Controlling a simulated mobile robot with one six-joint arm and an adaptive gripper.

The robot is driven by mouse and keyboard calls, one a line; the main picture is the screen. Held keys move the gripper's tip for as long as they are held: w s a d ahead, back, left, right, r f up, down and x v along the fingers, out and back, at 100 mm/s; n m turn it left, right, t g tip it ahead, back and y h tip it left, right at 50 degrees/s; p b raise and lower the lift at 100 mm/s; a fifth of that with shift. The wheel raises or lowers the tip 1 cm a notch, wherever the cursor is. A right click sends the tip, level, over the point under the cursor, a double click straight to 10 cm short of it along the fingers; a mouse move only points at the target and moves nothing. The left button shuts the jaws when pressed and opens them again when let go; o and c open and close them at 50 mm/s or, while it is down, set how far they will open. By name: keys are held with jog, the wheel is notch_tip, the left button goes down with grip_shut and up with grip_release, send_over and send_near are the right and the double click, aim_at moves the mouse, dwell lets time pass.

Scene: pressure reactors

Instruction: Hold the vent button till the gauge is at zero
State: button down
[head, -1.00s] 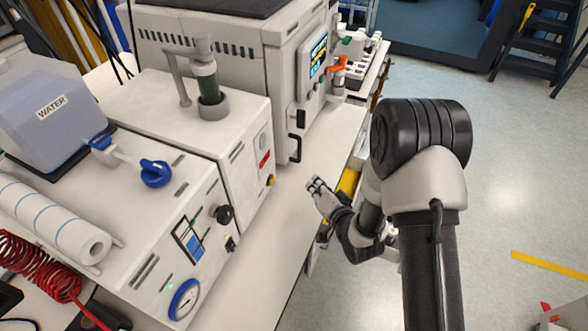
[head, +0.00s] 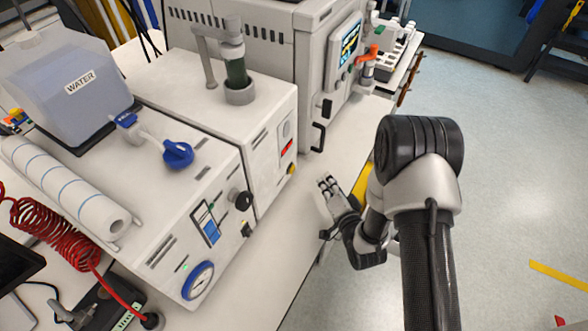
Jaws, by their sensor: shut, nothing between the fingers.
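A round gauge with a blue rim (head: 198,280) is low on the front of the white bench unit (head: 165,262) at the left. Its needle and reading are too small to tell. The same front has a small display (head: 208,226), a black knob (head: 241,199) and a small black-and-yellow control (head: 246,230). A yellow button (head: 291,168) is on the front of the neighbouring white unit (head: 272,165). I cannot tell which control is the vent button. My gripper (head: 327,184) is shut and empty, over the bench, right of the yellow button and apart from the fronts.
A red coiled hose (head: 45,245) lies at lower left. A larger machine with a screen (head: 349,43) stands behind. The bench strip (head: 270,262) before the fronts is clear.

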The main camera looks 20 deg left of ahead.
jog(key=a, duration=0.5)
jog(key=shift+w, duration=0.15)
jog(key=shift+w+a+b, duration=0.1)
jog(key=shift+a+b, duration=0.2)
jog(key=shift+a, duration=0.35)
jog(key=shift+a, duration=0.15)
dwell(0.6)
jog(key=shift+a+b, duration=0.25)
jog(key=shift+b, duration=0.05)
jog(key=shift+a, duration=0.45)
dwell(1.4)
jog(key=shift+d+b, duration=0.15)
jog(key=shift+b, duration=0.15)
jog(key=shift+d, duration=0.7)
jog(key=shift+s+d+b, duration=0.2)
jog(key=shift+d+b, duration=0.2)
jog(key=shift+d, duration=2.1)
